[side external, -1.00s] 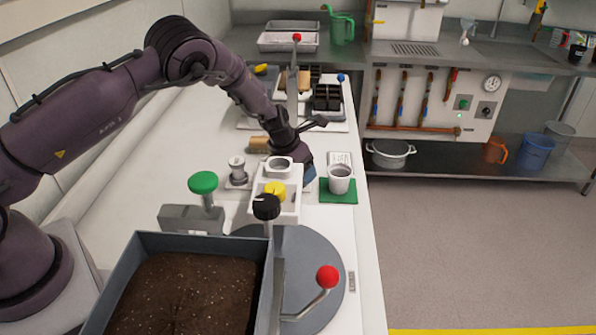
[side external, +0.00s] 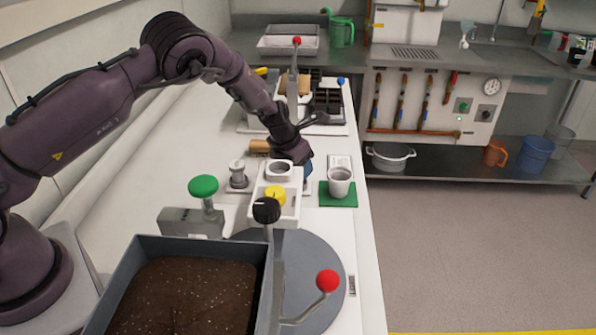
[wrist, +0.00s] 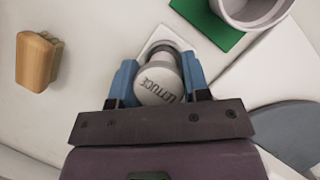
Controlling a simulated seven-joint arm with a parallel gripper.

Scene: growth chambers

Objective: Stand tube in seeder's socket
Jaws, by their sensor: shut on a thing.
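The tube (wrist: 158,84), pale with a grey lid end marked "LETTUCE", stands between the two blue fingers of my gripper (wrist: 160,76) in the wrist view. The fingers are shut on its sides. In the side view the tube is hidden, and only a blue part of my gripper (side external: 308,172) shows behind the white block.
A white cup (side external: 340,186) stands on a green mat (side external: 338,201) right of the block. A small grey fitting (side external: 238,175) and green knob (side external: 203,186) stand left. A wooden piece (wrist: 37,62) lies nearby. A soil tray (side external: 185,295) and red-knobbed lever (side external: 327,281) are in front.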

